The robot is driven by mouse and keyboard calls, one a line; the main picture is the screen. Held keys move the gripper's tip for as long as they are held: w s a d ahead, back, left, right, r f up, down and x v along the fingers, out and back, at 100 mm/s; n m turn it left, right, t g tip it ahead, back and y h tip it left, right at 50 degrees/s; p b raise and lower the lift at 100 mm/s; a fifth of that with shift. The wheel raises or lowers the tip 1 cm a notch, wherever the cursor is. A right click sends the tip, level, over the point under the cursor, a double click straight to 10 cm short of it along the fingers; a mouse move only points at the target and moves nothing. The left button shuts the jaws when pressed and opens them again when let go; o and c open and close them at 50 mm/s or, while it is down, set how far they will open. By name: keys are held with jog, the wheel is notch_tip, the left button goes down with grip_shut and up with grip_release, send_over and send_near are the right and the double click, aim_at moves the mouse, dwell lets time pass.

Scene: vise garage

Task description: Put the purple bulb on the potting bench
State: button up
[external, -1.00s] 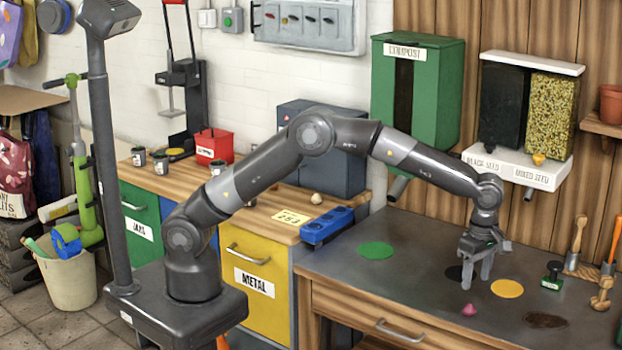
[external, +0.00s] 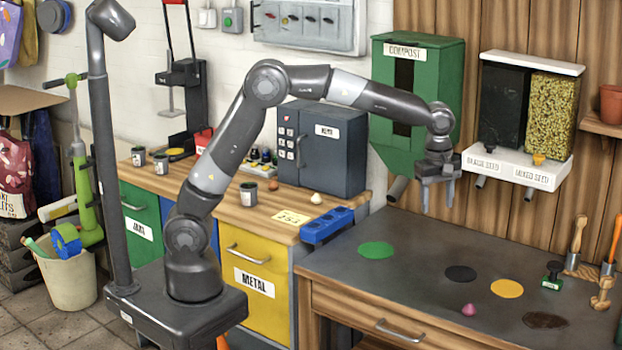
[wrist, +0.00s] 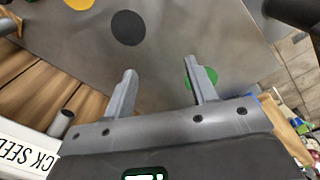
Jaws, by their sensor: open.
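The purple bulb (external: 469,309) is small and pinkish-purple. It rests on the potting bench (external: 420,270), a dark grey top on a wooden frame, near the front edge below the yellow spot. My gripper (external: 438,197) is open and empty, pointing down above the back part of the bench, well away from the bulb. In the wrist view my gripper (wrist: 165,75) has its two fingers apart with nothing between them. The bulb does not show in the wrist view.
The bench has green (external: 376,250), black (external: 461,273), yellow (external: 507,288) and brown (external: 545,320) spots. The compost bin (external: 418,100) and seed dispensers (external: 525,115) hang behind my gripper. A stamp (external: 552,275) and hand tools stand at right.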

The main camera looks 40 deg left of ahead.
jog(key=s+a+r+m+t, duration=0.1)
jog(key=a+r+m, duration=0.2)
jog(key=a, duration=1.3)
jog(key=a+r+m+t, duration=0.1)
jog(key=a+r+m, duration=0.15)
jog(key=a, duration=1.25)
jog(key=s+a+m+t, duration=0.1)
jog(key=s+a+m, duration=0.1)
jog(key=s+a, duration=0.4)
jog(key=s+a+f+m+t, duration=0.1)
jog(key=s+a, duration=0.5)
jog(key=a, duration=0.6)
jog(key=shift+s+f+m+t, duration=0.25)
jog(key=shift+m+t, duration=0.25)
jog(key=shift+m, duration=0.75)
